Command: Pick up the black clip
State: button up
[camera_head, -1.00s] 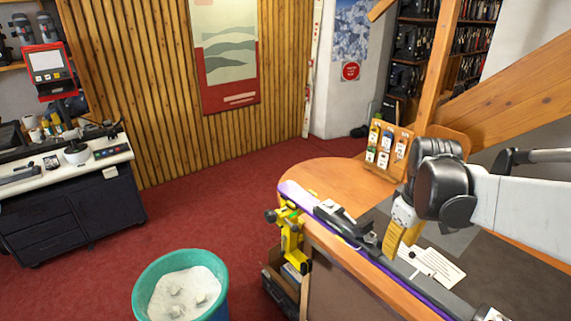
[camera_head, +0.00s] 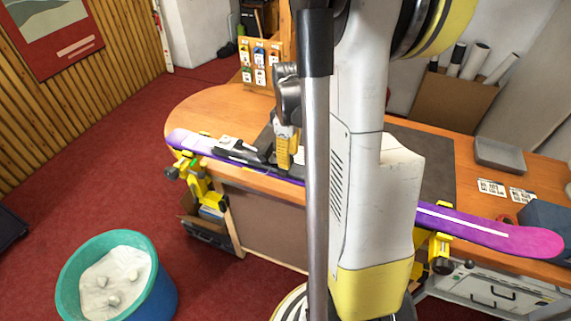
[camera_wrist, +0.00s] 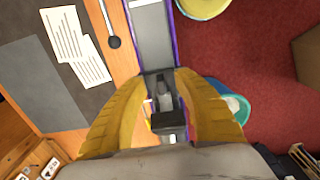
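A black piece (camera_wrist: 168,120) with a grey centre sits on the purple-edged ski, between my fingers in the wrist view. It looks like part of the ski binding, and I cannot tell for sure that it is the black clip. My gripper (camera_wrist: 165,85) has two yellow fingers, spread to either side of this piece. They look open, with no clear grip on it. In the head view my gripper (camera_head: 287,158) points down at the ski (camera_head: 465,226), just right of the black binding (camera_head: 245,151). My arm hides the middle of the ski.
Yellow vises (camera_head: 438,250) hold the ski along the wooden bench (camera_head: 205,103). White papers (camera_wrist: 75,48) and a dark round-ended tool (camera_wrist: 113,42) lie beside the ski. A grey tray (camera_head: 499,155) is at right. A teal bin (camera_head: 75,270) stands on the floor.

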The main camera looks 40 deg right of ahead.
jog(key=shift+w+f, duration=0.1)
jog(key=shift+f, duration=0.75)
grip_shut()
jog(key=shift+r, duration=0.45)
jog(key=r, duration=0.3)
jog(key=shift+s+d+r, duration=0.25)
jog(key=shift+r, duration=0.15)
jog(key=s+d+r+p, duration=0.2)
jog(key=s+d+r, duration=0.1)
jog(key=r, duration=0.3)
jog(key=s+d+r+p, duration=0.2)
jog(key=s+d+r, duration=0.2)
jog(key=d+r, duration=0.1)
jog(key=shift+d+r+p, duration=0.25)
jog(key=shift+r+p, duration=0.1)
jog(key=shift+r, duration=0.35)
